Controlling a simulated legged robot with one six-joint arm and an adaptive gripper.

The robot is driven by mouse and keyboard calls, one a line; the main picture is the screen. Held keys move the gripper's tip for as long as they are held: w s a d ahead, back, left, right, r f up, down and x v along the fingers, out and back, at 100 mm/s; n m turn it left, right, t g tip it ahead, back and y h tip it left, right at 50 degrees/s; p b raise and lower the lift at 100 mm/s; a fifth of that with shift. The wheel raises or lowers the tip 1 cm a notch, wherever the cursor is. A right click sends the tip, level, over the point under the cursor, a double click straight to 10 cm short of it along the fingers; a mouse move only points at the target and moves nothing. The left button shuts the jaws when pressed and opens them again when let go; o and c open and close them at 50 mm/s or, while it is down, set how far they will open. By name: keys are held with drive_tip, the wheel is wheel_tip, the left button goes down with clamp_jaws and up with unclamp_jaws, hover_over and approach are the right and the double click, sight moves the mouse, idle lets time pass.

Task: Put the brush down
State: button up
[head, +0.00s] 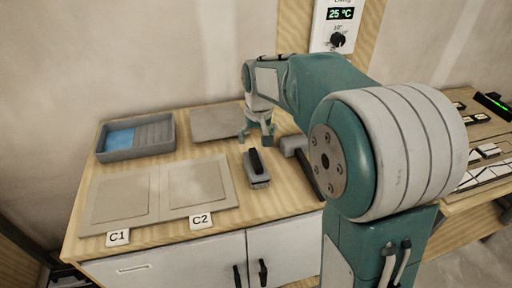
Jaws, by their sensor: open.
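A grey block with a black top (256,170), which looks like the brush, lies on the wooden worktop (130,239) just right of the board labelled C2. My gripper (256,139) is open and empty, behind the brush and apart from it, near the right edge of a flat grey slab. The fingers point down. I cannot tell exactly how high they are above the worktop.
A mallet with a grey head (294,145) lies right of the brush, partly hidden by my arm. A grey tray with blue water (137,137) stands at back left. Two boards, C1 (120,195) and C2 (197,183), lie in front. The grey slab (213,123) lies behind.

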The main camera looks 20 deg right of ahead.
drive_tip(key=shift+s+r, duration=0.15)
drive_tip(key=shift+r, duration=0.15)
drive_tip(key=s+r+t, duration=0.2)
drive_tip(key=s, duration=1)
drive_tip(key=s+r+t, duration=0.1)
drive_tip(key=s, duration=1.2)
drive_tip(key=shift+s+r+t, duration=0.3)
drive_tip(key=shift+r+t, duration=0.1)
